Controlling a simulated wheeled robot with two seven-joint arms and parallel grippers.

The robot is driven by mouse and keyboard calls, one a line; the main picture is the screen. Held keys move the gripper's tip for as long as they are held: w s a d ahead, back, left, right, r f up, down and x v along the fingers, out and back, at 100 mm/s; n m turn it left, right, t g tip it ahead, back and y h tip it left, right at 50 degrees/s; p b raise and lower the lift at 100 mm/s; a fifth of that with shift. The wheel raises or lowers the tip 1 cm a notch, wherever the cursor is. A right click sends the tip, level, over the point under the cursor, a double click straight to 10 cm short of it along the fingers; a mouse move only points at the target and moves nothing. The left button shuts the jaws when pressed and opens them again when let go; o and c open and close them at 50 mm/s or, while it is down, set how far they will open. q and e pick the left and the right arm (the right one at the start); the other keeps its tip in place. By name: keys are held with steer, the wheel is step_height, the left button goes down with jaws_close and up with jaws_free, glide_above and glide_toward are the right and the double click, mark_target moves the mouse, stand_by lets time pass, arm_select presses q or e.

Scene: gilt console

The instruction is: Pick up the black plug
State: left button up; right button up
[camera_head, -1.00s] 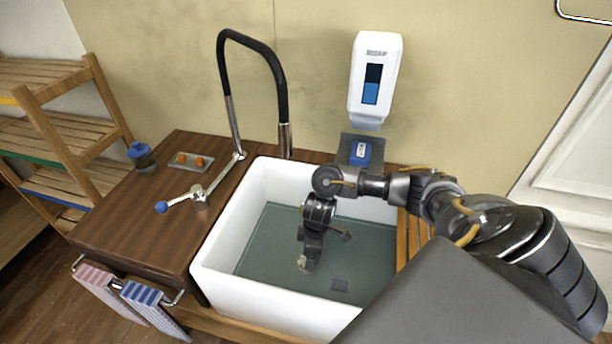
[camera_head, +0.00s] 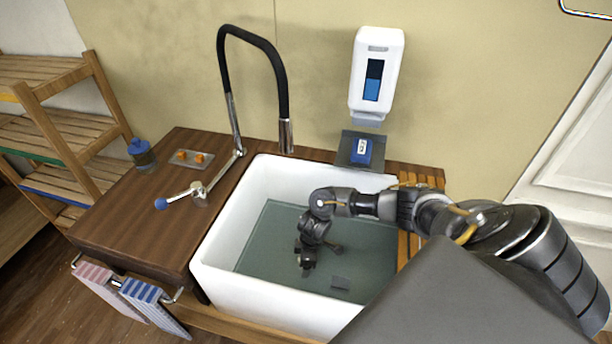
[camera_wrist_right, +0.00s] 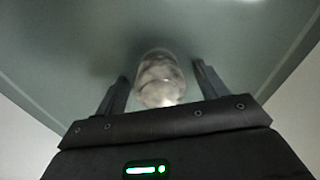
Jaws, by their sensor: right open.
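My right gripper (camera_head: 306,271) reaches down into the sink, to the left of that square. In the right wrist view the right gripper (camera_wrist_right: 160,73) is open, with its two fingers apart. A rounded, whitish, see-through object (camera_wrist_right: 158,82) shows between the fingers. I cannot tell whether they touch it. No clear black plug shows in the wrist view. My left gripper is not in view.
A black-hosed faucet (camera_head: 284,100) and a blue-tipped lever (camera_head: 180,198) stand left of the sink. A blue item (camera_head: 361,152) sits on a dark ledge below a white dispenser (camera_head: 377,75). The sink walls surround my right gripper. A slatted wooden board (camera_head: 418,178) lies at right.

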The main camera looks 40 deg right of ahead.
steer(key=c, duration=1.1)
